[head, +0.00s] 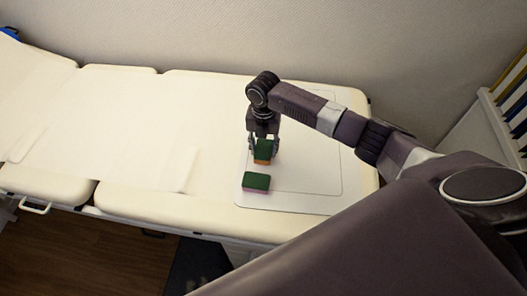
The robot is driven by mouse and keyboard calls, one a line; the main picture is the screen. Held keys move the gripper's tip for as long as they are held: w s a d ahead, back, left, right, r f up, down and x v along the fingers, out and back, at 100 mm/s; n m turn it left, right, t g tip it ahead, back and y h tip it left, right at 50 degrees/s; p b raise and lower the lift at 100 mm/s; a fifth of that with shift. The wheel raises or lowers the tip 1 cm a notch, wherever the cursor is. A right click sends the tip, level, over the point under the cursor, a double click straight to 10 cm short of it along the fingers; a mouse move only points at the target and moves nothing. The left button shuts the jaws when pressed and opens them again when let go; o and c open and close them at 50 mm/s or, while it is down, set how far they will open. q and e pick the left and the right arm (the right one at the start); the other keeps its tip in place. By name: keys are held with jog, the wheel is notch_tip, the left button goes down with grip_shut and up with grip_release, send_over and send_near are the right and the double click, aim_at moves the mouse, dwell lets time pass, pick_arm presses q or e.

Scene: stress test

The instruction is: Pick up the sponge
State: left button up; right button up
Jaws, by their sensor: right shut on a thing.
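My right gripper (263,147) points down over a white board and is shut on a sponge (263,152) with a green top and an orange lower part. I cannot tell whether this sponge touches the board. A second sponge (256,182), green on top with a pinkish lower edge, lies flat on the board just in front of the gripper. My left gripper is not in the head view.
The white board (310,180) lies on a cream padded treatment table (210,95) with a paper sheet (130,140) to the left. A wall stands behind. A white rack (495,115) is at the right. The table's left half is clear.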

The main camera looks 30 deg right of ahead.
aim_at(263, 149)
notch_tip(263, 149, up, 18)
jog(key=b, duration=0.1)
jog(key=shift+r, duration=0.1)
jog(key=shift+o, duration=1.1)
jog(key=c, duration=0.5)
jog(key=shift+a, duration=0.1)
